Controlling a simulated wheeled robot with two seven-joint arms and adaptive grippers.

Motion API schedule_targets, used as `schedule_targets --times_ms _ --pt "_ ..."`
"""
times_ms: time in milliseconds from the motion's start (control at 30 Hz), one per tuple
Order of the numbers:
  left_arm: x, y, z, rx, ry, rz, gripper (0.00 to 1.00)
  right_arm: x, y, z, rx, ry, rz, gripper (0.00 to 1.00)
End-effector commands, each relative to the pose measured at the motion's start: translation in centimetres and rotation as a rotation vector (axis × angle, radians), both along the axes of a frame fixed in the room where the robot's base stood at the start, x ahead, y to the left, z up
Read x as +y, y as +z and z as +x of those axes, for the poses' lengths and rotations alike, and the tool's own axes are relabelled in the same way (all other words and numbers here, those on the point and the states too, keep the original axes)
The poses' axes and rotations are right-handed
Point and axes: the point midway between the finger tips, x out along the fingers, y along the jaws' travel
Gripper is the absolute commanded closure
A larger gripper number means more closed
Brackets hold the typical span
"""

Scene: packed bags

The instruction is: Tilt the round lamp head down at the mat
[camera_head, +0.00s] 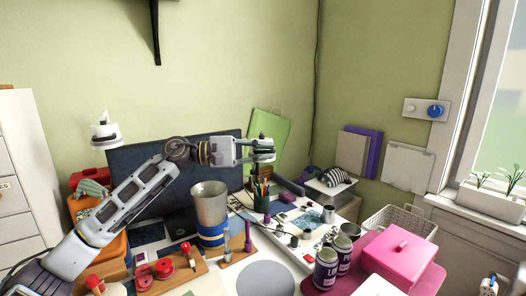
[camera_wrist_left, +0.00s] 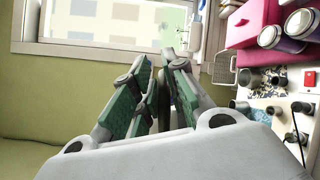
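A white round-shaded thing with a dark top, which looks like the lamp head (camera_head: 104,134), shows at the left against the green wall in the head view. Its rim faces mostly down; its support is hard to make out. A pale grey round mat-like disc (camera_head: 265,279) lies at the bottom middle; I cannot tell if it is the mat. My left gripper (camera_head: 271,151) is well right of the lamp head, above the pencil cup, pointing right. In the left wrist view its fingers (camera_wrist_left: 157,62) are a little apart with nothing between them. My right gripper is out of view.
A metal tumbler (camera_head: 209,204) and pencil cup (camera_head: 261,196) stand below my left arm. Paint cans (camera_head: 326,268) and a pink box (camera_head: 399,257) crowd the right. A dark panel (camera_head: 128,160) stands behind the arm. The air right of the gripper is clear.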

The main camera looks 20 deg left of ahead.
Motion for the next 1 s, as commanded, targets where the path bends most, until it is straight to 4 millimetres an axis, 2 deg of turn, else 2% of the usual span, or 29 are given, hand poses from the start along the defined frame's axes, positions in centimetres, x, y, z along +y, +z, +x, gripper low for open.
schedule_targets --times_ms 33,100,567,767,1000 --pt "-0.4 -0.4 -0.2 0.006 -0.011 0.004 0.77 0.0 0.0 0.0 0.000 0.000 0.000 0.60" --pt "-0.3 -0.3 -0.2 0.003 -0.009 0.003 0.68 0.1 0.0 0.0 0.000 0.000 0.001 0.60" --pt "0.2 0.1 -0.1 -0.006 -0.001 0.001 0.68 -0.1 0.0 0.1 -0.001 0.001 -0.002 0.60" --pt "1.2 0.1 -0.5 -0.004 0.002 0.000 0.68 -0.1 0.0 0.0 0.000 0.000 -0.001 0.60" --pt "3.3 0.0 -1.4 -0.004 0.001 0.001 0.68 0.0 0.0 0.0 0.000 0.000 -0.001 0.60"
